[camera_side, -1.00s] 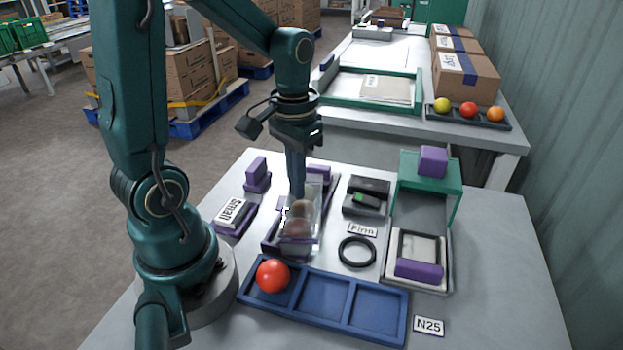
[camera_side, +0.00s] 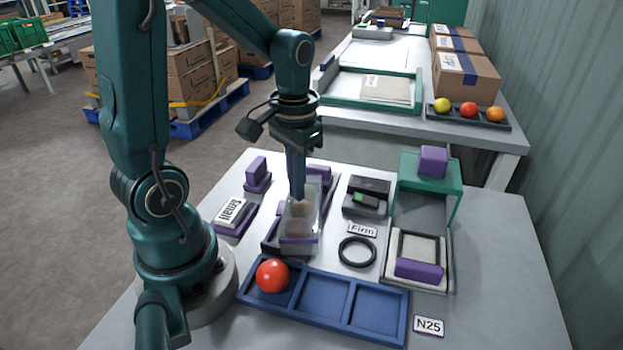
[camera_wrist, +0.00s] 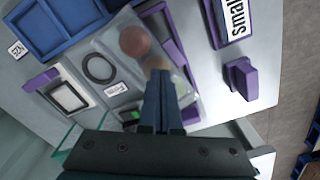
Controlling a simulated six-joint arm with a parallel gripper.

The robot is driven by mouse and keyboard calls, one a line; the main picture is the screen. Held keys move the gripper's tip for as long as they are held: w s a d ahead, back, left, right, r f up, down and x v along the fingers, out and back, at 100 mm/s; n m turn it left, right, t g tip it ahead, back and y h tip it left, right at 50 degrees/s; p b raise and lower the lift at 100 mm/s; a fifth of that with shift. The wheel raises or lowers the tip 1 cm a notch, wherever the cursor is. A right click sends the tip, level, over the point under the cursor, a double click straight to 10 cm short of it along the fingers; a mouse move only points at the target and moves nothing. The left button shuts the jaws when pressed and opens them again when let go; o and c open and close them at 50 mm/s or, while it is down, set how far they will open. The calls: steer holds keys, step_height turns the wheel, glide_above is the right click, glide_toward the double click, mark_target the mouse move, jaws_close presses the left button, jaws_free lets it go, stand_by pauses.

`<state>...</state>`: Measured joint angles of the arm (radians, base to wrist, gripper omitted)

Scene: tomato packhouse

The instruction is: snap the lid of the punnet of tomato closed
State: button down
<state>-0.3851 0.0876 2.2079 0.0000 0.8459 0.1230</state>
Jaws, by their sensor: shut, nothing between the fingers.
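The clear punnet (camera_side: 300,246) sits in a purple-edged holder (camera_side: 270,237) in the middle of the table, with brownish tomatoes dimly visible inside.
A blue three-compartment tray (camera_side: 325,297) with a red tomato (camera_side: 272,275) lies in front. A black ring (camera_side: 357,251), a dark device (camera_side: 366,196) and a green-backed station (camera_side: 430,180) stand right. A purple-based "small" block (camera_side: 231,212) stands left.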

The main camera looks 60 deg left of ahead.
stand_by(0.3)
step_height(320, 180, up, 7)
stand_by(0.9)
steer(key=s+d+r+m+t, duration=0.1)
steer(key=s+d+m+t, duration=0.2)
steer(key=d, duration=0.5)
steer(key=shift+s+r+t, duration=0.15)
steer(key=shift+s+t, duration=0.65)
steer(key=shift+t, duration=0.5)
